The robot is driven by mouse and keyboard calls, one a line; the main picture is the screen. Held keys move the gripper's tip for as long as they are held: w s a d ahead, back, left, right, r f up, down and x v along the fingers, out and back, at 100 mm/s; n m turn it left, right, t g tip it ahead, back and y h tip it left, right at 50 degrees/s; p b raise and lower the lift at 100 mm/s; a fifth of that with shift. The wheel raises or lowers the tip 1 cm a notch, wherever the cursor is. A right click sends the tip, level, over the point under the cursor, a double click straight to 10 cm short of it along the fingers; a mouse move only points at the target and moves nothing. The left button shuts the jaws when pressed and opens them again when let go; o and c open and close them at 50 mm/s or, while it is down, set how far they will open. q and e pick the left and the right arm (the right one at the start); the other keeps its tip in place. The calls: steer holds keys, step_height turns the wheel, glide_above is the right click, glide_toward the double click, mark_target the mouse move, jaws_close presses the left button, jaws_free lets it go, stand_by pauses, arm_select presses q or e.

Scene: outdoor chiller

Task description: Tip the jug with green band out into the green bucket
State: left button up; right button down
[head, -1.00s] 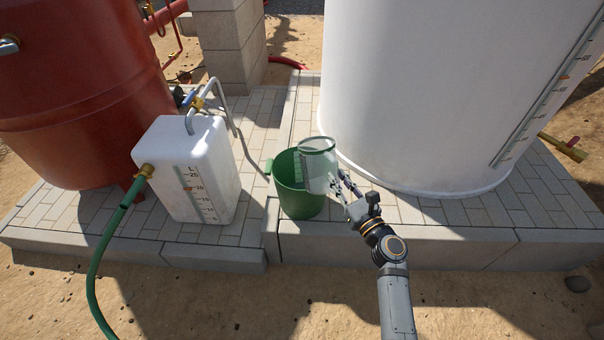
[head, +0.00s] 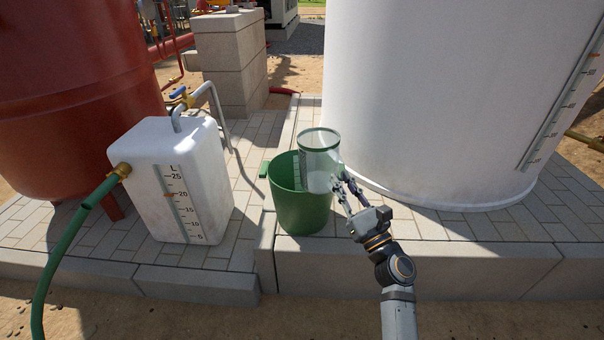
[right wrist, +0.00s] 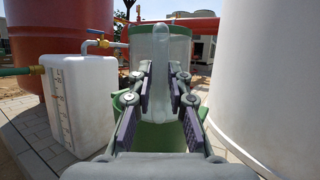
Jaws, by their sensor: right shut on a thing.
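The clear jug with the green band (head: 318,150) is held above the right part of the green bucket (head: 302,212). The band runs around its rim, and the jug looks close to upright in the head view. My right gripper (head: 340,181) is shut on the jug's handle side. In the right wrist view the jug (right wrist: 176,62) stands ahead with its pale handle (right wrist: 147,85) between my fingers (right wrist: 160,92). The bucket (right wrist: 165,138) shows below it. I cannot tell how much liquid the jug holds. My left gripper is out of view.
A white tank with a litre scale (head: 208,185) and green hose stands left of the bucket. A tall white cylinder (head: 420,100) rises close on the right. A red tank (head: 70,90) stands at the far left. The paved plinth's front edge (head: 400,268) is near.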

arm_select(q)
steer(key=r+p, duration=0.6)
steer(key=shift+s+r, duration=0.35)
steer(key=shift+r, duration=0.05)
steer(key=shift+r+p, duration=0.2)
steer(key=shift+p, duration=0.3)
arm_select(e)
steer(key=s+d+r, duration=0.2)
steer(key=s+r, duration=0.3)
steer(key=r, duration=0.3)
steer(key=shift+m+t, duration=0.3)
steer(key=shift+m, duration=0.1)
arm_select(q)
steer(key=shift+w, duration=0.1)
